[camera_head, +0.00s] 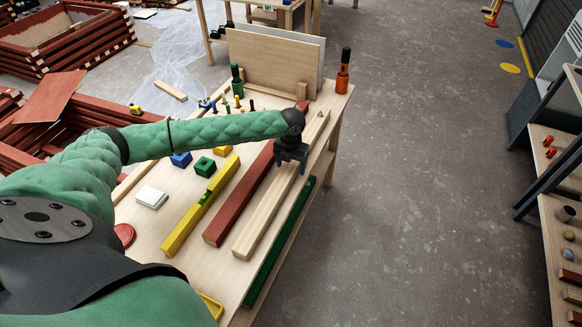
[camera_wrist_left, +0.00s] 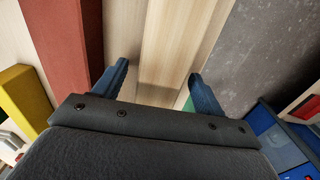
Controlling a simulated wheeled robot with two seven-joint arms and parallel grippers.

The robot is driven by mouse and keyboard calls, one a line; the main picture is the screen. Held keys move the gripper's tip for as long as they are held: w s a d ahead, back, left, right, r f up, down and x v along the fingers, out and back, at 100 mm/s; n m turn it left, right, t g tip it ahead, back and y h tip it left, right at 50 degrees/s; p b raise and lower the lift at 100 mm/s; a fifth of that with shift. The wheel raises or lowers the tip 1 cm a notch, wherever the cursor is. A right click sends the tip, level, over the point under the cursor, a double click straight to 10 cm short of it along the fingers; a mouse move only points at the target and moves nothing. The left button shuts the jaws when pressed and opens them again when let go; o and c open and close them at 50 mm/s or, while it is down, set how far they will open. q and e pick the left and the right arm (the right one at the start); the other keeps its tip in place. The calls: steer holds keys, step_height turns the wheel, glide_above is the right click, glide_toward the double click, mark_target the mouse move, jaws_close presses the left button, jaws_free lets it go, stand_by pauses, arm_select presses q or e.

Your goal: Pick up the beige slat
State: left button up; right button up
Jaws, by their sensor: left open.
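The beige slat (camera_head: 262,220) lies lengthwise on the wooden workbench (camera_head: 150,235), between a dark red batten (camera_head: 236,200) and the bench's right edge. My left gripper (camera_head: 291,165) is above the slat, towards its far half. In the left wrist view, the slat (camera_wrist_left: 178,40) runs between the two fingers of the open left gripper (camera_wrist_left: 160,88), with a gap to each finger. I cannot tell the exact height of the fingers over it. The arm hides parts of the red batten and the bench. My right gripper is not in view.
A yellow spirit level (camera_head: 202,205), a green block (camera_head: 205,167) and a white block (camera_head: 151,197) lie left of the red batten. A green batten (camera_head: 280,243) runs along the bench's right side. An orange bottle (camera_head: 343,75) stands at the far corner.

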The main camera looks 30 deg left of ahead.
arm_select(q)
jaws_close()
stand_by(0.3)
steer(key=shift+r, duration=0.15)
